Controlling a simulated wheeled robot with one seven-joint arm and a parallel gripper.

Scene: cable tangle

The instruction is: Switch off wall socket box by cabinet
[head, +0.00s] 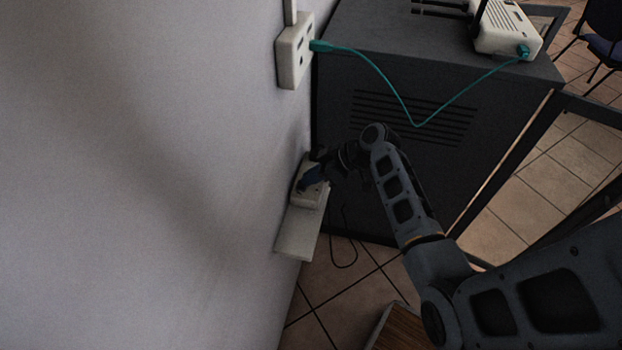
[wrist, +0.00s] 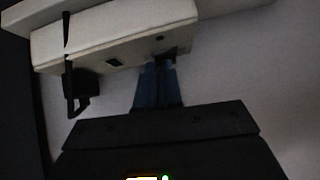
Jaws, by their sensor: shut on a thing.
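The wall socket box (head: 308,197) is a pale box low on the wall, beside the dark cabinet (head: 398,165). My gripper (head: 309,179) is at its front face, with blue fingers. In the wrist view the socket box (wrist: 118,38) shows close up, with small dark openings. There my gripper (wrist: 161,72) has its two fingers close together, their tips at a dark spot on the box. They are shut on a small part of it. The fingertips and the shadow hide that part, so I cannot tell the switch's position.
A black plug (wrist: 82,92) sits in the box beside my fingers. A pale ledge (head: 298,234) lies just below the box. Higher up, another white socket box (head: 292,58) has a teal cable (head: 386,82) running to a white device (head: 506,30) on the cabinet.

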